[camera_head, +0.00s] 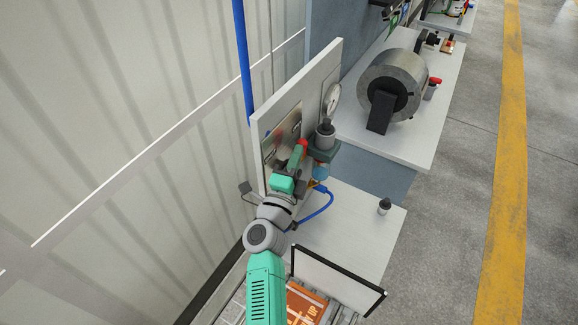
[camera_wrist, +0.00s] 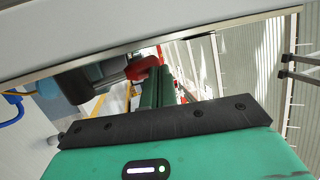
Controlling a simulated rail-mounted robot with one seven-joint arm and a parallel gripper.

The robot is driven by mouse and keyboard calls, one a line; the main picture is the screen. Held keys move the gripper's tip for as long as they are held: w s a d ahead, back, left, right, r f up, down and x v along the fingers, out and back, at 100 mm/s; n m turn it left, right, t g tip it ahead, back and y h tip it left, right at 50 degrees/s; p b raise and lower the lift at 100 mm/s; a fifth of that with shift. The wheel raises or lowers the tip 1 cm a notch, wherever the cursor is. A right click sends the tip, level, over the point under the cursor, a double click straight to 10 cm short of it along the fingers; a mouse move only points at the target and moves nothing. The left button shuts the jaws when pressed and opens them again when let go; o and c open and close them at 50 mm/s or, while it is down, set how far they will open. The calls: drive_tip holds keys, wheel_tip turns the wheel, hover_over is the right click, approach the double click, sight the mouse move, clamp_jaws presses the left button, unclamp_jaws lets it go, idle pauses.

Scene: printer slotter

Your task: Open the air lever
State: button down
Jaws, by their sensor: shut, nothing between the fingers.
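The red air lever (camera_head: 298,152) is on the white upright panel (camera_head: 296,95), beside a dark valve fitting with a black knob (camera_head: 325,128). In the wrist view the red lever (camera_wrist: 143,68) lies right against the left side of my gripper's fingers, and I cannot tell whether they touch. My gripper (camera_wrist: 166,78) is shut and empty, its green fingers together.
A round gauge (camera_head: 331,99) is on the panel. A blue hose (camera_head: 318,210) loops below the valve. A white shelf (camera_head: 345,240) holds a small black-capped item (camera_head: 384,207). The corrugated wall (camera_head: 110,120) is close on the left.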

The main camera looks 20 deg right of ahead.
drive_tip(key=shift+w+d+b, duration=0.8)
drive_tip(key=shift+d+b, duration=0.05)
drive_tip(key=shift+w+r, duration=0.1)
drive_tip(key=s+a+r+p, duration=0.6)
drive_tip(key=s+p, duration=0.2)
drive_tip(key=s, duration=0.2)
drive_tip(key=shift+s+a+r+p, duration=0.2)
drive_tip(key=shift+r+p, duration=0.15)
drive_tip(key=shift+r, duration=0.05)
